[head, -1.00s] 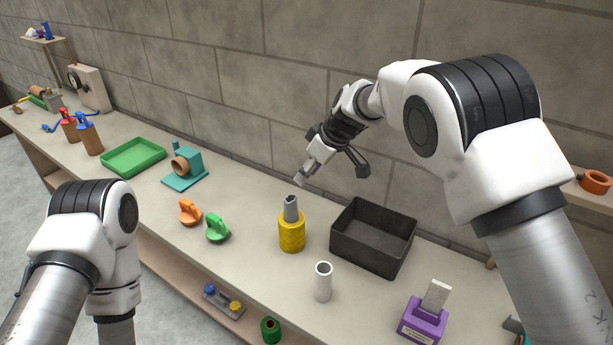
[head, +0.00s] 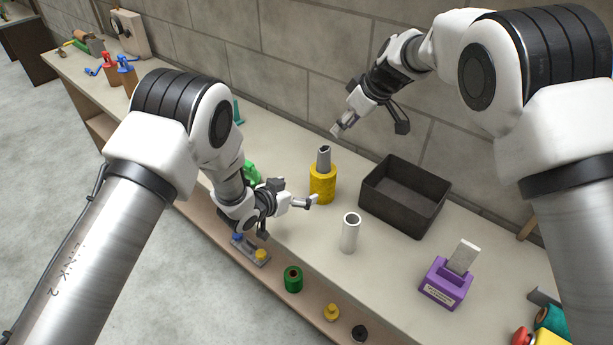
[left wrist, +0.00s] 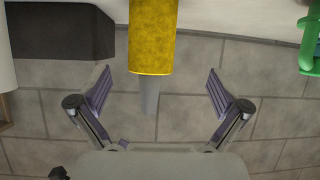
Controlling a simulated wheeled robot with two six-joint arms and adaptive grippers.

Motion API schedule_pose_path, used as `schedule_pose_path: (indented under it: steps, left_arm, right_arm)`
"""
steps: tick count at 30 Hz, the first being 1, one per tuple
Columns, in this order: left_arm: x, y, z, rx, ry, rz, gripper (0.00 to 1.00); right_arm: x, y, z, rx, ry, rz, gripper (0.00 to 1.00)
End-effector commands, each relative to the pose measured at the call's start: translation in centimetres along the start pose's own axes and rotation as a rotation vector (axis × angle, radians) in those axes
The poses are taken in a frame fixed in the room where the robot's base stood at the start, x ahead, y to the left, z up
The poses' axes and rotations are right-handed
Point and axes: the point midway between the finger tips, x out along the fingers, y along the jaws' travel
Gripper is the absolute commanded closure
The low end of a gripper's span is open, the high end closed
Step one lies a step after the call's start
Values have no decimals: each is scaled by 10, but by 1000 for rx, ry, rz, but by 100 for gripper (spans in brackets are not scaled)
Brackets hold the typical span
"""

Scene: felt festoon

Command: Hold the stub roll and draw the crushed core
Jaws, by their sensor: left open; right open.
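The stub roll (head: 323,184) is yellow and stands upright on the bench, with the grey crushed core (head: 324,155) sticking out of its top. In the left wrist view the picture is upside down: the yellow roll (left wrist: 153,38) hangs from the top edge and the core (left wrist: 149,95) points down between my open fingers. My left gripper (head: 295,203) is open and empty, at the front left of the roll and apart from it. My right gripper (head: 370,127) is open and empty, above and behind the roll, near the wall.
A dark open bin (head: 405,200) stands right of the roll. A white tube (head: 350,233) stands in front of it. A purple holder (head: 446,284) with a grey plate is further right. A green piece (head: 251,173) is partly hidden behind my left arm.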

Motion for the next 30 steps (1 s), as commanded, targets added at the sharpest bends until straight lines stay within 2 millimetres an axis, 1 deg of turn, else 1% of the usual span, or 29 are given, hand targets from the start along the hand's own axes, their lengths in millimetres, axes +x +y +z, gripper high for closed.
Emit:
schedule_pose_path:
  steps: [1, 3, 6, 10, 15, 19, 23, 29, 30]
  left_arm:
    - [6, 5, -16, 23, 32, 18, 0]
    - [11, 9, -32, 44, 63, 37, 0]
    - [17, 12, -41, 56, 82, 48, 0]
    - [33, 13, -42, 57, 83, 49, 0]
    - [65, 14, -44, 55, 83, 48, 0]
    - [84, 15, -45, 54, 81, 48, 0]
    - [91, 15, -46, 54, 81, 47, 0]
    - [91, 15, -46, 54, 79, 46, 0]
    - [91, 15, -46, 54, 79, 46, 14]
  right_arm:
    - [0, 0, 0, 0, 0, 0, 58]
    - [0, 0, 0, 0, 0, 0, 58]
    - [0, 0, 0, 0, 0, 0, 58]
    - [0, 0, 0, 0, 0, 0, 58]
    - [0, 0, 0, 0, 0, 0, 58]
    - [0, 0, 0, 0, 0, 0, 58]
    - [0, 0, 0, 0, 0, 0, 58]
    - [0, 0, 0, 0, 0, 0, 58]
    - [0, 0, 0, 0, 0, 0, 58]
